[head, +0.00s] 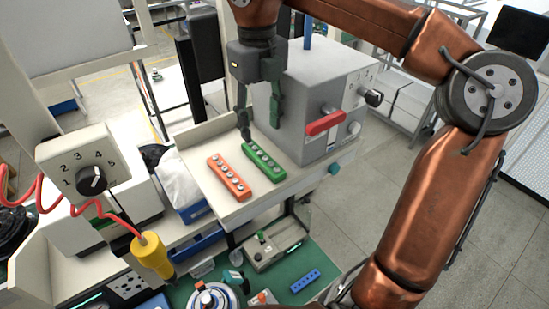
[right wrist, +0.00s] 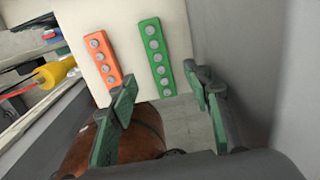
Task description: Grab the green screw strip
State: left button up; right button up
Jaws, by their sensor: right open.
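The green screw strip (head: 263,160) lies on the beige shelf, with a row of several screws along it. It also shows in the right wrist view (right wrist: 155,58). My right gripper (head: 259,132) hangs above the shelf at the strip's far end, beside the grey box. Its two fingers are apart with nothing held between them. In the right wrist view the fingers (right wrist: 164,92) point toward the strip, which shows between them. An orange screw strip (head: 228,177) lies to the left of the green one, apart from it. My left gripper is not in view.
A grey machine box (head: 305,95) with a red handle (head: 325,123) stands close to the right of the green strip. The beige shelf (head: 240,212) is bare at its front. Below, a green mat holds a blue strip (head: 305,280). A yellow tool (head: 152,256) hangs at left.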

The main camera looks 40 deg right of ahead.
aim_at(262, 156)
jog(key=shift+s+f, duration=0.15)
jog(key=shift+f, duration=1.15)
notch_tip(262, 156, down, 4)
jog(key=p, duration=0.2)
jog(key=shift+s+a+f+p, duration=0.1)
jog(key=shift+p, duration=0.2)
jog(key=shift+f, duration=0.55)
jog(key=shift+c, duration=0.7)
grip_shut()
